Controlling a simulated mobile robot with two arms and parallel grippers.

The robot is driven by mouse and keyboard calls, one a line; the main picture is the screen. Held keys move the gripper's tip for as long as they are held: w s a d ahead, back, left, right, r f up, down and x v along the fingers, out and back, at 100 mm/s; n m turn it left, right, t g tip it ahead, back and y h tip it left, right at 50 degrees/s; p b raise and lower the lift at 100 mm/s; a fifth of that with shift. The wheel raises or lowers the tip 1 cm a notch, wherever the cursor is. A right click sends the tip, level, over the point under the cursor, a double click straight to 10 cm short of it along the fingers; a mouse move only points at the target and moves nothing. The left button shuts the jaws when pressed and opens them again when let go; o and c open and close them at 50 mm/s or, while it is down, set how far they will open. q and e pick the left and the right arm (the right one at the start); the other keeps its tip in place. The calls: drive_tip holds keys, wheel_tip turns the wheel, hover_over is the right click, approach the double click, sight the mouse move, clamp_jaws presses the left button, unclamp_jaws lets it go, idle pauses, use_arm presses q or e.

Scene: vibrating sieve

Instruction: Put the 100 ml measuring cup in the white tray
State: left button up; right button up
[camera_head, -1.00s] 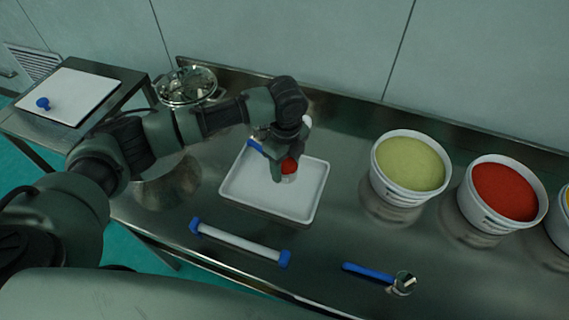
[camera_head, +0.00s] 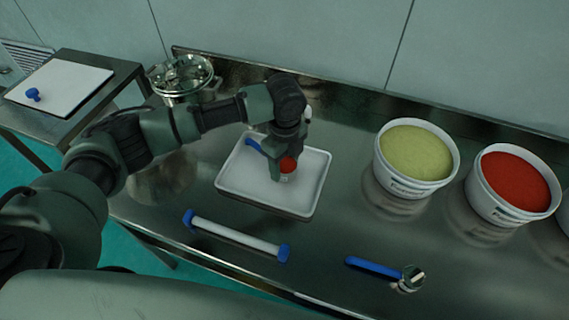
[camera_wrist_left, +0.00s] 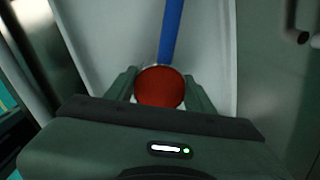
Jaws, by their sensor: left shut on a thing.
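A measuring cup (camera_head: 288,165) with a blue handle (camera_head: 254,145) is filled with red material. It is in the grip of my left gripper (camera_head: 284,171), over the white tray (camera_head: 243,193). In the left wrist view the cup (camera_wrist_left: 160,87) sits between the two fingers (camera_wrist_left: 160,92), its blue handle pointing away over the white tray (camera_wrist_left: 108,40). The cup looks roughly upright; I cannot tell whether its base touches the tray. A second, empty-looking metal cup (camera_head: 411,279) with a blue handle lies on the table in front right. My right gripper is not in view.
Buckets of yellow-green material (camera_head: 415,152) and red material (camera_head: 516,180) stand to the right. A white bar with blue ends (camera_head: 236,235) lies in front of the tray. A metal sieve (camera_head: 183,76) stands behind left. Bare table lies between the tray and the buckets.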

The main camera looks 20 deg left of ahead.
use_arm(q)
drive_tip(key=shift+f, duration=0.55)
drive_tip(key=o, duration=1.6)
drive_tip(key=shift+c, duration=0.2)
